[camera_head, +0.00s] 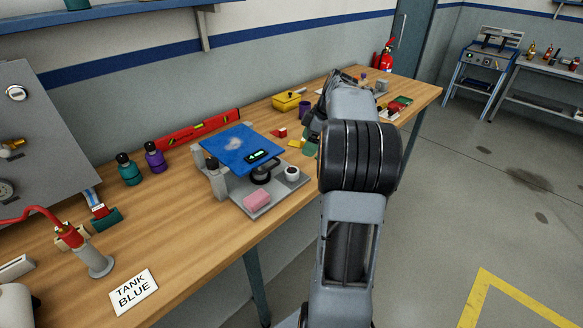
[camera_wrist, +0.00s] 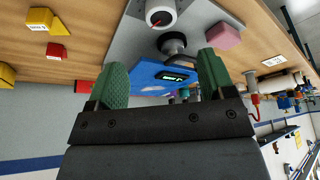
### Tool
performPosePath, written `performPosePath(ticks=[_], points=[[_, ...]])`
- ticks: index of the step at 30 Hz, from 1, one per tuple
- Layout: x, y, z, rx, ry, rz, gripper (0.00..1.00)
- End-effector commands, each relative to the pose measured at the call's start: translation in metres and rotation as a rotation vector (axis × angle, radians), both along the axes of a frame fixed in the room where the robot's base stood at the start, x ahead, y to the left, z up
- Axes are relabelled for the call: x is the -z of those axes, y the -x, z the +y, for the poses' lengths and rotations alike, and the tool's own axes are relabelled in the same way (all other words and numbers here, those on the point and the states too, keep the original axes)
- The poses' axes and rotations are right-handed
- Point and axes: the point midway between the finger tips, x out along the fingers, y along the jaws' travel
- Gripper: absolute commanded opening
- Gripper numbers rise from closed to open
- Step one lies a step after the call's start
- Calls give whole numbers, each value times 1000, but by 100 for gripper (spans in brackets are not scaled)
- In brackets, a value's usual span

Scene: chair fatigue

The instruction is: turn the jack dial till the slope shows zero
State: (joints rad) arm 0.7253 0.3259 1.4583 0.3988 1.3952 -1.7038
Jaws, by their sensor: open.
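The blue plate (camera_head: 240,146) sits tilted above a grey base (camera_head: 272,197) on the bench. A small lit green display (camera_head: 257,156) is set in its front edge; its digits are too small to read. The black jack dial (camera_head: 261,174) sits below that edge. In the wrist view the dial (camera_wrist: 172,43) shows beyond my gripper (camera_wrist: 163,80), with the blue plate (camera_wrist: 150,72) and display (camera_wrist: 176,76) between the fingers' outlines. My gripper is open and empty, its green-padded fingers apart and not visibly touching the dial. My arm partly hides the gripper in the head view.
A white round part (camera_head: 292,172) and a pink block (camera_head: 257,199) sit on the base beside the dial. A grey post (camera_head: 216,180) stands at its left. A red level (camera_head: 198,129) and two bottles (camera_head: 129,170) are behind.

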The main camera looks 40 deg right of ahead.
Motion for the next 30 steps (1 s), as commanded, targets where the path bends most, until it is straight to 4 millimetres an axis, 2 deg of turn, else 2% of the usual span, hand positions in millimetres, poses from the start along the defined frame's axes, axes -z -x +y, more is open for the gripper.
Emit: performPosePath(ticks=[6, 15, 21, 30], points=[[41, -11, 17, -5, -3, 3, 76], [86, -24, 34, -7, -1, 2, 76], [103, -28, 39, -7, -1, 1, 76], [108, -30, 40, -5, 1, -1, 76]])
